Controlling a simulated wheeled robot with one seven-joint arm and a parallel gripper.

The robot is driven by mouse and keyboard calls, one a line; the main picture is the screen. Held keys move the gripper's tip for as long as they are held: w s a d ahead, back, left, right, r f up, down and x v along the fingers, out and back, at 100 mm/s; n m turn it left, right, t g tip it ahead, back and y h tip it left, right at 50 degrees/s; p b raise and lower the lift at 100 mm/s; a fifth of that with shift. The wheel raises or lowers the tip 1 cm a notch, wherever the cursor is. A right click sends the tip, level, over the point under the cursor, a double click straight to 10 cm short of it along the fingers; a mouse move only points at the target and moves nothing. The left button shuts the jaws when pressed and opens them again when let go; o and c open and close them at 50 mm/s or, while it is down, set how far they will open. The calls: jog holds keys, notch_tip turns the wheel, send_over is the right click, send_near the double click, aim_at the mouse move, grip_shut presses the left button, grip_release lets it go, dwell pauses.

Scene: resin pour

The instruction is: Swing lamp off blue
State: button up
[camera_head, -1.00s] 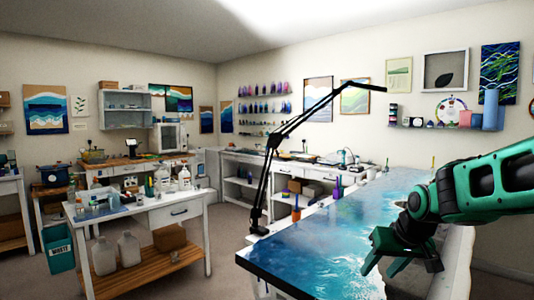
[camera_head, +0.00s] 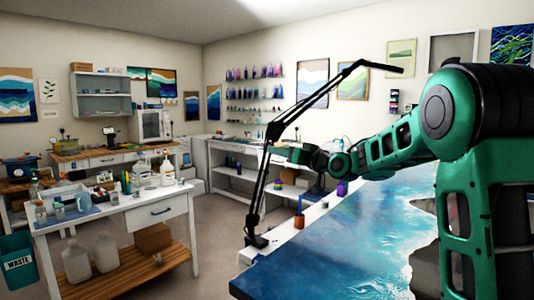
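The black desk lamp (camera_head: 301,104) stands clamped at the far left edge of the blue resin table (camera_head: 290,262). Its jointed arm rises and leans right, and its slim head (camera_head: 380,67) hangs over the table side. My green arm reaches left across the table from the right. My gripper (camera_head: 276,152) is at the lamp's lower arm, near its elbow joint, and overlaps it in the picture. The fingers are small and dark there. I cannot tell whether they touch the lamp or are closed on it.
An orange cup (camera_head: 299,217) with a tool in it stands behind the table near the lamp base. A white cart (camera_head: 110,228) with bottles and jugs stands at left, by a teal waste bin (camera_head: 18,262). Floor between cart and table is clear.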

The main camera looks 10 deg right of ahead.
jog(key=x, duration=0.7)
jog(key=shift+w+a, duration=0.15)
jog(key=shift+w, duration=0.1)
grip_shut()
